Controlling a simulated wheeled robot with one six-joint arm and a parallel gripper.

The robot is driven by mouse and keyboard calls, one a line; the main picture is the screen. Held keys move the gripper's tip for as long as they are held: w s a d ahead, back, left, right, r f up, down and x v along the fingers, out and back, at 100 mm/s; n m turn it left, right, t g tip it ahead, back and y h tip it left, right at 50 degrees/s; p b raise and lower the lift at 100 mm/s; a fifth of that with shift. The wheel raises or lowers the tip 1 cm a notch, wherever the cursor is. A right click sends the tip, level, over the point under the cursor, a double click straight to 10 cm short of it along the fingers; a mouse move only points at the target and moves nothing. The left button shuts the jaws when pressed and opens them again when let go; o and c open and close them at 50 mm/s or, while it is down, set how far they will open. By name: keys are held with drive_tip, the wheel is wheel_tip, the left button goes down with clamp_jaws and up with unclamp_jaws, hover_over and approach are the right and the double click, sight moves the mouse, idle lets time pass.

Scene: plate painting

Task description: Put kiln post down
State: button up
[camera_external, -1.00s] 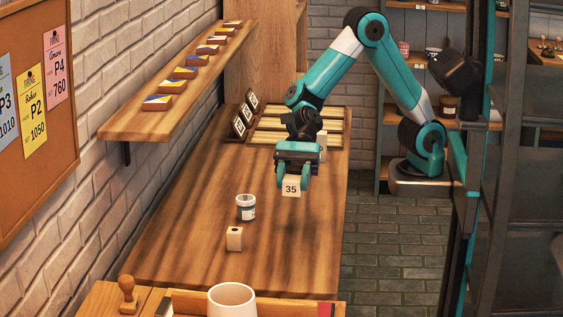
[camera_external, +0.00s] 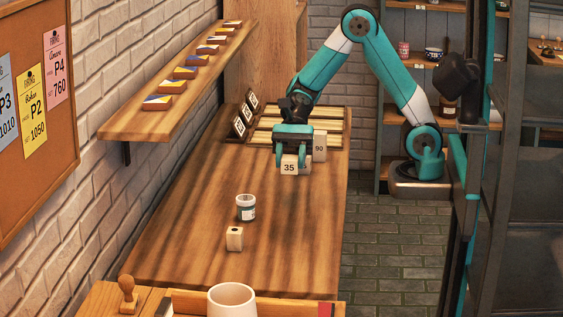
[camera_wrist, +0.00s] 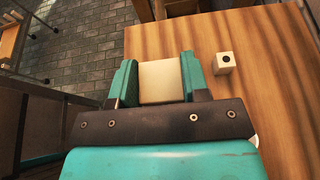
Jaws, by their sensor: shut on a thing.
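The kiln post marked 35 (camera_external: 289,168) is a pale block, upright between the jaws of my gripper (camera_external: 293,155). In the wrist view the pale post (camera_wrist: 160,82) fills the space between the two teal fingers. My gripper is shut on it, low over the far part of the wooden table (camera_external: 190,235). I cannot tell whether the post's base touches the table. Another pale block, marked 90 (camera_external: 319,147), stands just behind and to the right, partly hidden by my gripper.
A small block with a dark hole (camera_external: 234,239) and a labelled jar (camera_external: 246,208) stand nearer the camera. Slatted racks (camera_external: 270,130) and framed number cards (camera_external: 239,126) are behind my gripper. A wall shelf (camera_external: 150,122) overhangs the left. The table's middle right is clear.

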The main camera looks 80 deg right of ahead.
sight(290, 235)
wheel_tip(290, 235, down, 17)
drive_tip(key=b, duration=0.3)
drive_tip(key=shift+r+b, duration=0.15)
drive_tip(key=shift+b, duration=0.2)
drive_tip(key=o, duration=1)
drive_tip(key=shift+c, duration=0.2)
